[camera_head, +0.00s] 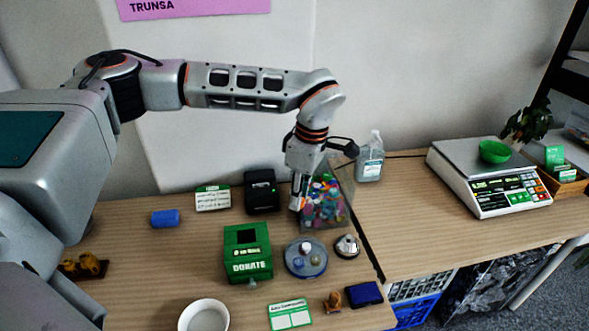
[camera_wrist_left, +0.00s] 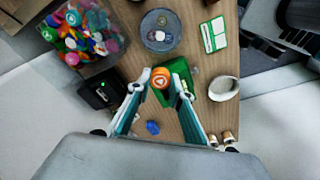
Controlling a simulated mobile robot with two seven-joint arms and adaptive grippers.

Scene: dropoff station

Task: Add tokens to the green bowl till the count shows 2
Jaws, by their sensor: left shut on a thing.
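The green bowl (camera_head: 494,151) sits on the pan of a white counting scale (camera_head: 500,200) on the right-hand table. The scale's readout is too small to read. A clear bin (camera_head: 345,215) of many-coloured tokens stands on the left table; its tokens also show in the left wrist view (camera_wrist_left: 85,30). My left gripper (camera_head: 297,206) points down at the bin's left side in the head view. In the left wrist view my left gripper (camera_wrist_left: 160,82) is shut on an orange token (camera_wrist_left: 160,76) with a pale mark. The token cannot be made out in the head view.
A green donate box (camera_head: 247,255), a round blue-grey tray (camera_head: 306,270), a bell (camera_head: 347,246), a black device (camera_head: 262,192) and a white bowl (camera_head: 204,317) crowd the left table. A sanitizer bottle (camera_head: 370,158) stands behind. The right table is bare before the scale.

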